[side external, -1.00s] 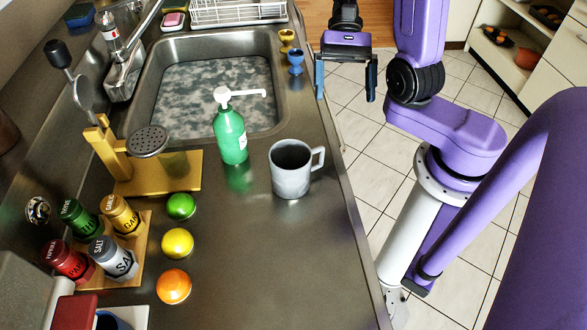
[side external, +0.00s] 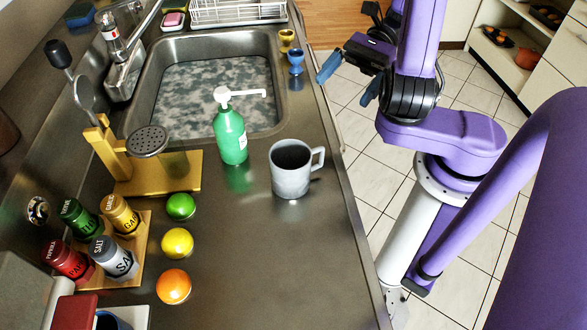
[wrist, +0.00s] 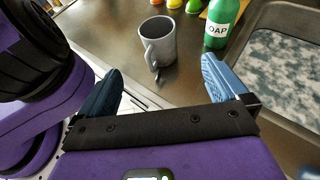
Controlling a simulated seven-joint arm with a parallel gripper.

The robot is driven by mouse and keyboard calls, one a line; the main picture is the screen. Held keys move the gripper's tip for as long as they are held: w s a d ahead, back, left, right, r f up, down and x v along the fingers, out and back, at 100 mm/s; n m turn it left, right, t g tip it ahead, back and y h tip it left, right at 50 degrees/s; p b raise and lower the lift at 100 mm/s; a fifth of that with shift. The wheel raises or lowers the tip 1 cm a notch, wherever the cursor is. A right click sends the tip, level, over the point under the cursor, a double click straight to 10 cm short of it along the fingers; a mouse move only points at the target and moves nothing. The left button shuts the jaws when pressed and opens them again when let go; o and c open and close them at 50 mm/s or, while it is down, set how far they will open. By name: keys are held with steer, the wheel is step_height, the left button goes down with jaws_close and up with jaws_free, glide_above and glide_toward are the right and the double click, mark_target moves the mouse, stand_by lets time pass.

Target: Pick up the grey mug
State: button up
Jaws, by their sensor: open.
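The grey mug (side external: 291,170) stands upright on the steel counter, right of the green soap bottle, with its handle to the right. In the wrist view the mug (wrist: 157,45) is beyond the fingertips, between their lines, with its handle toward the camera. My gripper (side external: 349,80) is open and empty, off the counter's right edge beside the sink, above the tiled floor. It is well apart from the mug. Its two blue fingers also show in the wrist view (wrist: 162,76).
The green soap bottle (side external: 230,135) stands close left of the mug. Blue (side external: 295,62) and yellow (side external: 286,40) egg cups stand by the sink (side external: 150,75). Green, yellow and orange fruits and a spice rack (side external: 138,262) are at left. The counter in front of the mug is clear.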

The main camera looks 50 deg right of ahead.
glide_toward(298, 149)
steer(key=a, duration=0.6)
steer(key=shift+s+x, duration=0.15)
steer(key=shift+x, duration=1.1)
steer(key=shift+s+x, duration=0.15)
steer(key=shift+x, duration=1.15)
steer(key=shift+f, duration=0.1)
steer(key=c, duration=1.1)
